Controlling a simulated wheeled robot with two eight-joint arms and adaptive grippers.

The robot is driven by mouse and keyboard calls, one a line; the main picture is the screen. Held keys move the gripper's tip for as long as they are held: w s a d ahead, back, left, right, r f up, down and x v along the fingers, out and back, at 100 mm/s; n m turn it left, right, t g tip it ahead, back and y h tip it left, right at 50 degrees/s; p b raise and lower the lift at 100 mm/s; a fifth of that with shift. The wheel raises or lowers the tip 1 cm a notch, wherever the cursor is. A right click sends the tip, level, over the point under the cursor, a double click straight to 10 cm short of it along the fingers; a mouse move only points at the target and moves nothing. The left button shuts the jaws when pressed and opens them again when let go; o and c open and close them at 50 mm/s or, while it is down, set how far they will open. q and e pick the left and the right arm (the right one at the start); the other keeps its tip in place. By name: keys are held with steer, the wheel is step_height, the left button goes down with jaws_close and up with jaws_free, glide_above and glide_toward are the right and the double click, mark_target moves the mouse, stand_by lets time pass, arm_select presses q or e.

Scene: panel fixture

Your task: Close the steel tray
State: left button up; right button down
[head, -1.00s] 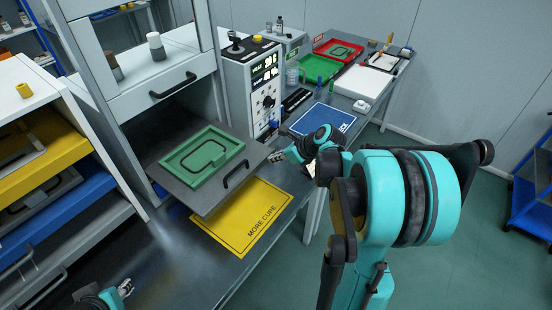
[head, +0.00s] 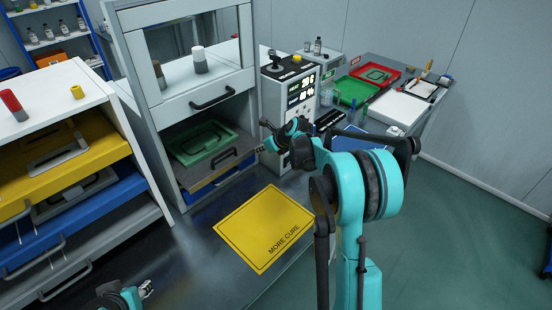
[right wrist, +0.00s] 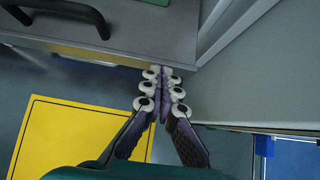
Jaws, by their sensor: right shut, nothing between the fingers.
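The steel tray (head: 232,176) is a grey sliding tray under the cabinet's upper panel, with a green panel mould (head: 203,143) on it and a black handle (head: 226,157) on its front. Most of it is inside the cabinet, with its front still sticking out a little. In the right wrist view the tray front (right wrist: 150,40) fills the top. My right gripper (head: 260,149) is shut and empty, its fingertips at the right end of the tray front, touching or nearly so. My left gripper (head: 146,288) is at the bottom left, low over the bench; its jaws are too small to judge.
A yellow MORE CURE mat (head: 265,228) lies on the bench before the cabinet. A control box (head: 296,105) stands right of the cabinet. A shelf rack with yellow (head: 20,180) and blue trays is at the left. Red and green trays (head: 355,91) lie at the back right.

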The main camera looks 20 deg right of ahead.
mark_target(244, 141)
steer(key=w+a, duration=0.1)
steer(key=w, duration=0.1)
steer(key=w+a, duration=0.1)
steer(key=w, duration=0.1)
steer(key=w+a, duration=0.1)
steer(key=w, duration=0.2)
steer(key=shift+w+p, duration=0.1)
steer(key=shift+p, duration=0.25)
arm_select(q)
steer(key=shift+s+r, duration=0.1)
steer(key=shift+r, duration=0.4)
arm_select(e)
steer(key=shift+w+r, duration=0.1)
